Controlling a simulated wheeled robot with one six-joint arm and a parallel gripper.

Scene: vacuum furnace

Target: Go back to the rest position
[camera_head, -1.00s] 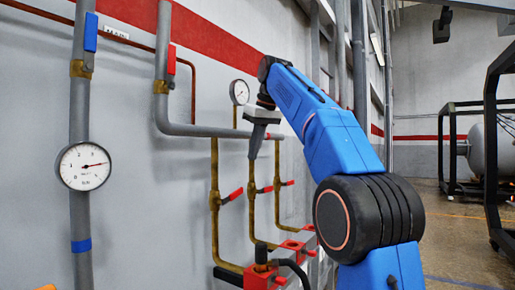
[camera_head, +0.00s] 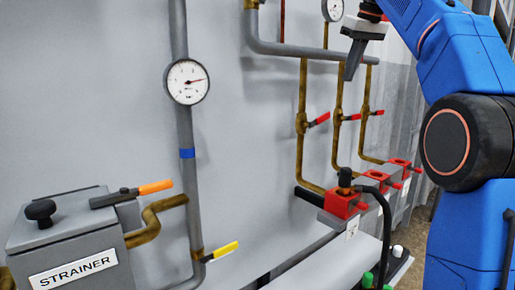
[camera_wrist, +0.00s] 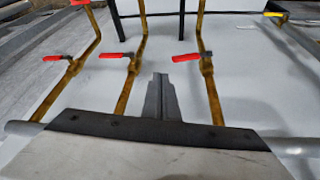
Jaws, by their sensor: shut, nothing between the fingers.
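My blue arm (camera_head: 445,50) is raised on the right side of the head view. My gripper (camera_head: 353,65) points down in front of the grey horizontal pipe, near the brass pipes. It is shut and empty. In the wrist view my gripper (camera_wrist: 160,85) shows as dark fingers closed together. They stand between two brass pipes in the picture; I cannot tell the gap to the wall or pipes.
Brass pipes with red-handled valves (camera_head: 318,120) run down to red blocks (camera_head: 342,203) with a black hose (camera_head: 385,225). A gauge (camera_head: 187,82), a strainer box (camera_head: 70,235) with an orange handle and a yellow-handled valve (camera_head: 222,251) are at left.

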